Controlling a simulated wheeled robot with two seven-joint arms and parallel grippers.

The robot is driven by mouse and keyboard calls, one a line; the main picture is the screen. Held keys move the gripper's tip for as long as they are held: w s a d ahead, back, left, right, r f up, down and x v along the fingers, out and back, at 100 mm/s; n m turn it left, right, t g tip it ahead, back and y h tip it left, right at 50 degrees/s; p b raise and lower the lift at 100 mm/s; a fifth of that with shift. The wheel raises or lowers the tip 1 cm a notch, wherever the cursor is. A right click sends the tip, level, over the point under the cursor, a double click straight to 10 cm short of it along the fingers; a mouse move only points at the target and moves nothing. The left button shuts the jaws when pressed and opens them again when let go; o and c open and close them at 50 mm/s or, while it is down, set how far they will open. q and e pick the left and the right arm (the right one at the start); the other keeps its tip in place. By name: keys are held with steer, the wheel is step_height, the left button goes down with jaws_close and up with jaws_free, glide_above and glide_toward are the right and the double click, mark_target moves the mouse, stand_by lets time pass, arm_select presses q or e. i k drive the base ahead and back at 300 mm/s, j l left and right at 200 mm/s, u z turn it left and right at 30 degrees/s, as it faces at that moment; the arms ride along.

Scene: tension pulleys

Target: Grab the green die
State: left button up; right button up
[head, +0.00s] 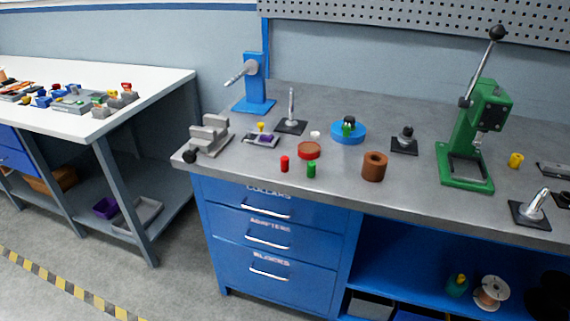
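A small upright green cylinder (311,170) stands on the grey workbench (236,163) near its front edge, beside a small red cylinder (284,164). Another small green piece (347,130) sits with a dark piece in a round blue dish (361,134) farther back. I cannot tell from the picture which green piece is the die. Neither of my grippers is in view.
A brown cup (374,166) stands right of the green cylinder, and a red round dish (309,151) is behind it. A tall green press (464,150) stands at right, a blue press (255,88) at back left, and a grey vise (209,137) at the left edge.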

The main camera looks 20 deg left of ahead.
mark_target(311, 165)
steer(key=j+z, duration=0.3)
steer(key=j, duration=0.25)
steer(key=j+z, duration=0.25)
steer(key=j, duration=0.3)
steer(key=j+z, duration=0.3)
steer(key=j, duration=0.25)
steer(key=k+j+z, duration=0.3)
steer(key=j, duration=0.25)
steer(key=i, duration=0.1)
